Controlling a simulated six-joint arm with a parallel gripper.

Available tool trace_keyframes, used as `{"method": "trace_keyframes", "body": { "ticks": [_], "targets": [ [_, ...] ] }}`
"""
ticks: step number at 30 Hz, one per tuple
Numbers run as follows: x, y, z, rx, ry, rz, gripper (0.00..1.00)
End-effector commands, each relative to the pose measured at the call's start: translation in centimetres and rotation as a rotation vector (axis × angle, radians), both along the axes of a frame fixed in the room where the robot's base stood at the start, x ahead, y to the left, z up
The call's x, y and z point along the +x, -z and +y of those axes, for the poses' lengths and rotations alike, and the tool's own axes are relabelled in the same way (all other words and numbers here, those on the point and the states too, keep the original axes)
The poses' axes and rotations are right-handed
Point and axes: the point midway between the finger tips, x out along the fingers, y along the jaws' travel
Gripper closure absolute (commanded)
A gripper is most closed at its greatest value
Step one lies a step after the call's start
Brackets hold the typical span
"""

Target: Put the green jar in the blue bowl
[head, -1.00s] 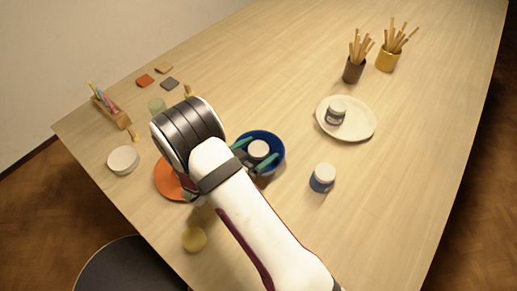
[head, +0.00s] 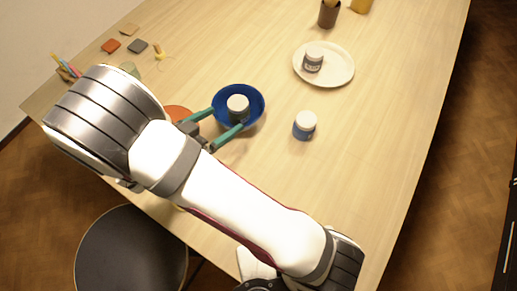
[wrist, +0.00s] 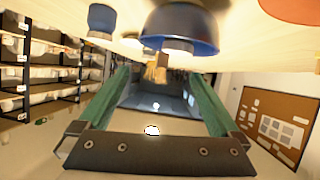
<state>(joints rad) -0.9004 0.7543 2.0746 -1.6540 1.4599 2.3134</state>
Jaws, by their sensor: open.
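A white-lidded jar (head: 237,109) with a dark body stands inside the blue bowl (head: 257,93). Its body colour is too dark to tell for sure as green. My gripper (head: 228,117) is open, its two teal fingers apart at the bowl's near left side, with the tips close to the jar. Whether they touch the bowl or jar is unclear. The wrist view is upside down; there the bowl (wrist: 180,25) hangs at the top beyond my open fingers (wrist: 158,73), with nothing held between them. A pale lid edge shows past its rim.
A blue jar with a white lid (head: 304,126) stands right of the bowl. A white plate (head: 338,72) holds a grey jar (head: 313,60). An orange disc (head: 177,113) lies left of the bowl, partly behind my arm. A dark stool (head: 125,255) stands by the near edge.

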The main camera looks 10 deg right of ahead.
Motion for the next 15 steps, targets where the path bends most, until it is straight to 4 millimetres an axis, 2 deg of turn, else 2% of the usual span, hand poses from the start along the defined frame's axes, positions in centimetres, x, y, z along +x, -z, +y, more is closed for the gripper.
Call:
{"method": "trace_keyframes", "body": {
  "ticks": [2, 3, 4, 5, 6, 8, 9, 10, 12, 15],
  "targets": [
    [-1.6, -3.0, -4.6, -0.001, 0.138, 0.152, 0.01],
    [-3.6, -4.6, -7.5, 0.023, 0.218, 0.284, 0.01],
    [-5.5, -5.6, -9.5, 0.06, 0.266, 0.396, 0.01],
    [-7.6, -6.5, -11.1, 0.116, 0.301, 0.51, 0.01],
    [-10.6, -7.5, -12.4, 0.215, 0.314, 0.653, 0.01],
    [-14.8, -8.5, -13.0, 0.403, 0.265, 0.823, 0.01],
    [-17.0, -9.0, -12.6, 0.53, 0.192, 0.894, 0.01],
    [-18.3, -9.3, -12.0, 0.62, 0.122, 0.925, 0.01],
    [-20.3, -9.9, -10.3, 0.779, -0.051, 0.937, 0.01],
    [-21.2, -10.7, -8.4, 0.887, -0.249, 0.891, 0.01]
  ]
}}
